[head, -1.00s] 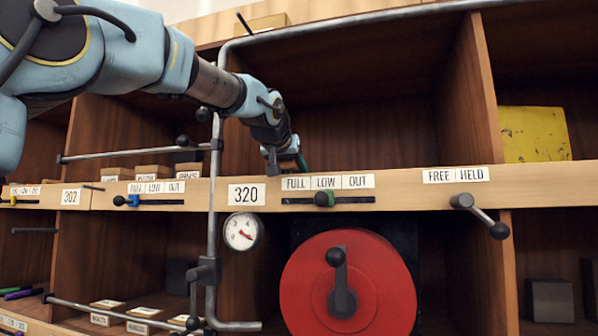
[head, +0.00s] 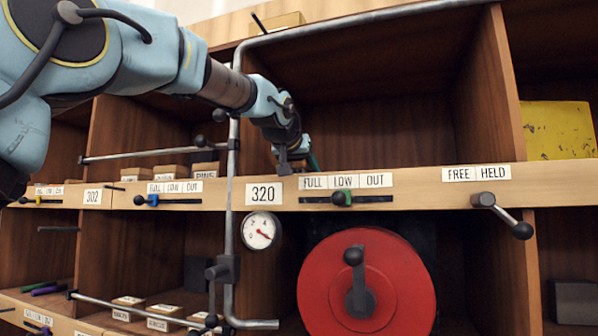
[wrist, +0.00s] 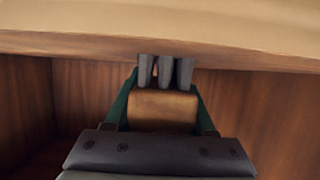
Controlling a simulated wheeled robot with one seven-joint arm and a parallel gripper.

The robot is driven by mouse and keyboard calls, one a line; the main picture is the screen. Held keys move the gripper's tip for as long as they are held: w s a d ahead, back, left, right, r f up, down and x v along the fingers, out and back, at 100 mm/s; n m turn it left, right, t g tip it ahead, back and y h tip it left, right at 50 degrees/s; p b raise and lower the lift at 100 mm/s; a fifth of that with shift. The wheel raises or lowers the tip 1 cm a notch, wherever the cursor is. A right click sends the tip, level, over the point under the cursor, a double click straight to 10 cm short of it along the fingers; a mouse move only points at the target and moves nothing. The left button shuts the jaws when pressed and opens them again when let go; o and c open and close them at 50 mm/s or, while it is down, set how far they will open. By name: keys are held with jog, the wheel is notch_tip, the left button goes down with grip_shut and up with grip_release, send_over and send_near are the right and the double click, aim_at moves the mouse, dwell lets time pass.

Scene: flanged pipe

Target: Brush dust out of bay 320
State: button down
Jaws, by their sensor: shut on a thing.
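Bay 320 (head: 385,125) is the open wooden compartment above the rail carrying the "320" label (head: 264,194). My gripper (head: 296,156) is at the bay's front left, just above the rail. In the wrist view its two green fingers are shut on a brush (wrist: 162,107) with a brown block body and dark grey tufts (wrist: 165,70). In the head view the dark tufts (head: 283,160) point down and overlap the rail's top edge; I cannot tell whether they touch it. No dust can be made out, and the bay floor is hidden behind the rail.
Below are a gauge (head: 260,231) and a red disc (head: 330,285). The bay's right side is clear.

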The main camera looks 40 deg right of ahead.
jog(key=shift+s+d, duration=0.7)
jog(key=shift+s, duration=0.3)
jog(key=shift+s+d, duration=0.65)
jog(key=shift+s, duration=0.35)
jog(key=shift+r, duration=0.1)
notch_tip(320, 180, up, 3)
jog(key=shift+r+p, duration=0.1)
jog(key=shift+p, duration=1.05)
jog(key=shift+a, duration=0.1)
jog(key=shift+s+a+f+b, duration=0.2)
jog(key=shift+a+b, duration=0.05)
jog(key=shift+b, duration=0.2)
jog(key=s+a+b, duration=0.4)
jog(key=s+a, duration=0.1)
jog(key=a, duration=0.3)
jog(key=s+a+b, duration=0.4)
jog(key=s+a, duration=0.1)
jog(key=a, duration=0.3)
jog(key=shift+s+a+b, duration=0.15)
jog(key=shift+s+b, duration=0.05)
jog(key=shift+b, duration=0.2)
